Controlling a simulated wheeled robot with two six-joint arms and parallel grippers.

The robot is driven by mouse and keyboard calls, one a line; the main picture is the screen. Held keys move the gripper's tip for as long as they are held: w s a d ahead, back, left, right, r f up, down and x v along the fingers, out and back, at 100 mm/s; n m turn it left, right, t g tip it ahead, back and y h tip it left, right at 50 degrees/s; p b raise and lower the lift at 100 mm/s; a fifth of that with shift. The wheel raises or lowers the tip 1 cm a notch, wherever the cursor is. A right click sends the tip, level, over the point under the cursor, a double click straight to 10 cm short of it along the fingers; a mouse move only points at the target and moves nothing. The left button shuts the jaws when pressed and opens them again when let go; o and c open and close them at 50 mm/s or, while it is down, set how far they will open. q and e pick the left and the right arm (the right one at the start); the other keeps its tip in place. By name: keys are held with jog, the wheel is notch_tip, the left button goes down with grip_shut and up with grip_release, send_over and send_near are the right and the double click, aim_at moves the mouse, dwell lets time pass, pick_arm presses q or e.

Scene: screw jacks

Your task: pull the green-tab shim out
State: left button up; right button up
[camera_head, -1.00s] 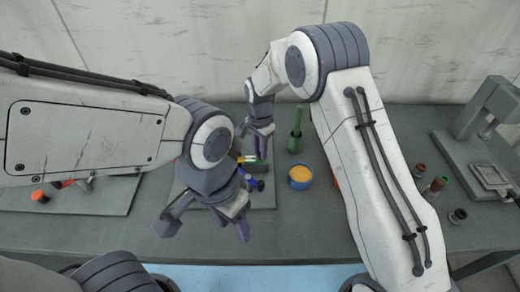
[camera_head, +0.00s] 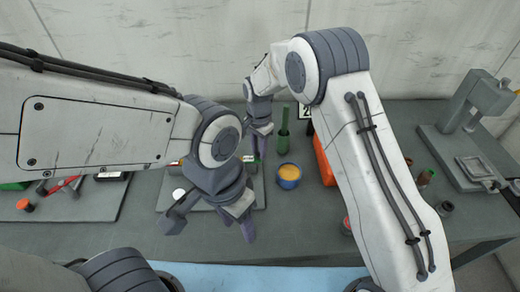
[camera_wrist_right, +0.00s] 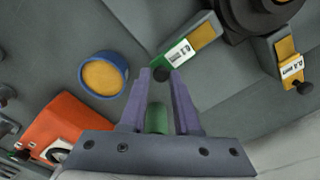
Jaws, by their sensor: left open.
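The green-tab shim (camera_wrist_right: 190,47) shows in the right wrist view, with a green end, a white label and a yellow part. A black knob (camera_wrist_right: 163,74) sits at its green end. My right gripper (camera_wrist_right: 161,76) has its two purple fingertips on either side of this knob; whether they press on it I cannot tell. In the head view my right gripper (camera_head: 259,150) is partly hidden behind the left wrist. My left gripper (camera_head: 210,226) is open and empty, above the table's front part. In the head view, the left gripper and wrist hide most of the shim's surroundings.
A blue pot (camera_head: 289,176) with yellow contents, a green holder (camera_head: 283,142) and an orange box (camera_head: 322,160) stand nearby. A press (camera_head: 470,125) stands right.

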jog(key=o, duration=0.3)
jog(key=shift+d, duration=0.25)
jog(key=shift+a, duration=0.1)
jog(key=shift+r, duration=0.1)
jog(key=shift+r, duration=0.4)
notch_tip(320, 180, up, 10)
jog(key=b, duration=0.2)
jog(key=shift+f, duration=0.25)
